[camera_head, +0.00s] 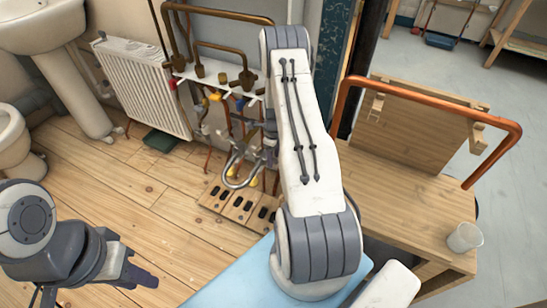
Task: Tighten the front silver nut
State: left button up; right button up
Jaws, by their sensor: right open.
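Silver pipework with a curved hose loop (229,181) hangs in front of the copper pipes and colored valves. The front silver nut is too small to tell apart from these fittings. My right arm reaches across the middle, and its gripper (262,150) is by the silver pipework, open and partly hidden by the arm. I cannot tell whether it touches a fitting. My left gripper (138,276) is low at the left, over the wooden floor and away from the pipework. Its fingers are partly hidden, so its opening is unclear.
A white radiator (146,87) and a sink (50,30) stand at the left. A wooden rack with black slots (238,206) lies below the pipes. A wooden bench (400,213) with a cup (465,237) and an orange pipe (430,98) are at the right.

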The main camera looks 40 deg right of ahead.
grip_shut()
jog(key=shift+s+f+t+y, duration=0.2)
jog(key=shift+t+y, duration=0.1)
jog(key=shift+t, duration=0.1)
jog(key=shift+f, duration=0.15)
notch_tip(320, 180, down, 2)
jog(key=t+b, duration=0.2)
jog(key=b, duration=0.5)
jog(key=t+y+b, duration=0.1)
jog(key=t+b, duration=0.1)
jog(key=b, duration=0.5)
jog(key=shift+s+f+y+b, duration=0.15)
jog(key=shift+y+b, duration=0.15)
jog(key=shift+r+b, duration=0.2)
jog(key=shift+b, duration=0.25)
